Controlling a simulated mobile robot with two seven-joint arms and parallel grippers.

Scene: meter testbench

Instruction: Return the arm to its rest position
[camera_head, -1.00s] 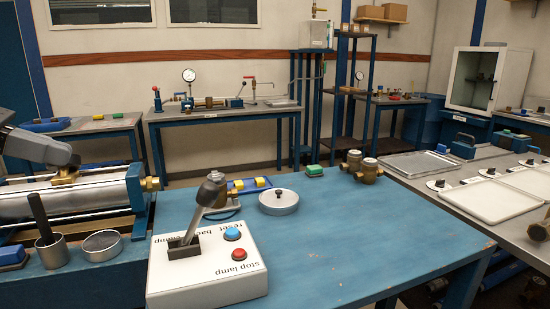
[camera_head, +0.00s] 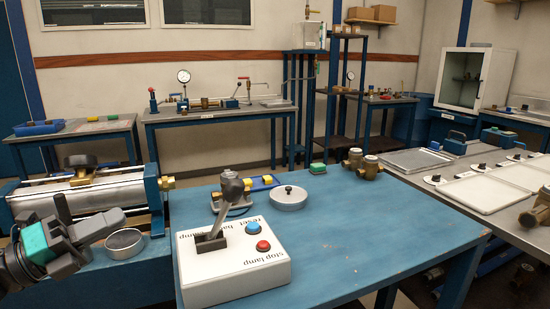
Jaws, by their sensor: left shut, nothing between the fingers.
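My left gripper (camera_head: 104,224) is at the lower left of the head view. The shallow round dish (camera_head: 125,241) lies just right of the gripper. The white control box (camera_head: 232,273) stands apart to the right, with its lever tilted and blue and red buttons on top. My right gripper is not in view.
The blue table (camera_head: 385,235) has a round lidded pan (camera_head: 289,198), brass meters (camera_head: 364,163) and a green block (camera_head: 317,168) towards the back. Its front right part is clear. A grey bench (camera_head: 430,185) with white trays stands at the right.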

